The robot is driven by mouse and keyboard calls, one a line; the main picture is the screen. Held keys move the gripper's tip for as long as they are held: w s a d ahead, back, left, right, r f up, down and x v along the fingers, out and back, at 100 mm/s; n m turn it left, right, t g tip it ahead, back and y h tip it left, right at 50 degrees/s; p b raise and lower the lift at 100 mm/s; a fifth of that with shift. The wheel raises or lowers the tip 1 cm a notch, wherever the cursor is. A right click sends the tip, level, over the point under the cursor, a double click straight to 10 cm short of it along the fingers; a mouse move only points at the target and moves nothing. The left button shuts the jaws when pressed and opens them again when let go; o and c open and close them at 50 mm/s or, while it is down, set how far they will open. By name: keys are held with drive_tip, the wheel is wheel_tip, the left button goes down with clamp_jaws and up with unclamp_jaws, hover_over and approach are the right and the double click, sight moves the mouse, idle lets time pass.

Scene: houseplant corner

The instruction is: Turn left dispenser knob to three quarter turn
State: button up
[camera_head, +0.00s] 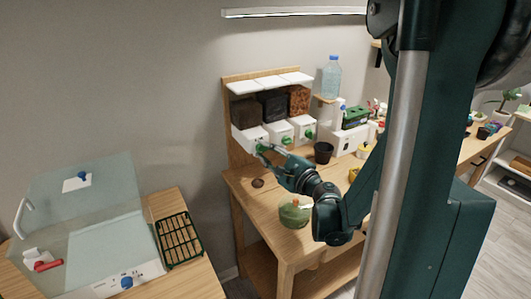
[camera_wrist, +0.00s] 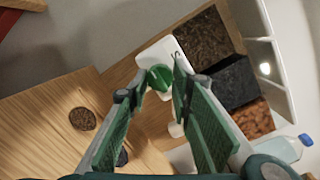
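The dispenser (camera_head: 270,82) stands at the back of the wooden table, with three clear bins of dark brown, black and orange-brown material above three white units with green knobs. The left knob (camera_head: 261,147) is on the leftmost white unit and is partly hidden by my gripper (camera_head: 268,150) in the head view. In the wrist view the green left knob (camera_wrist: 159,77) lies ahead, by the fingertips of my gripper (camera_wrist: 152,80). The fingers are spread apart, with the knob seen between their tips. I cannot tell whether they touch it. The knob's exact angle is unclear.
A brown round patch (camera_head: 257,183) lies on the table (camera_head: 238,181), with a green lidded pot (camera_head: 294,214) in front. A black pot (camera_head: 323,152) and a blue-capped bottle (camera_head: 331,77) are to the right. A glass-lidded box (camera_head: 85,235) stands at left.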

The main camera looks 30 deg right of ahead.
drive_tip(key=shift+n, duration=0.6)
drive_tip(key=o, duration=0.9)
drive_tip(key=shift+s+d+r, duration=0.1)
drive_tip(key=shift+s+d, duration=0.15)
drive_tip(key=shift+s, duration=1.75)
drive_tip(key=shift+s+d+f, duration=0.1)
drive_tip(key=shift+s+d, duration=0.2)
drive_tip(key=shift+s, duration=1.65)
drive_tip(key=shift+s+d+r, duration=0.1)
drive_tip(key=shift+s+d, duration=0.15)
drive_tip(key=shift+s, duration=1.75)
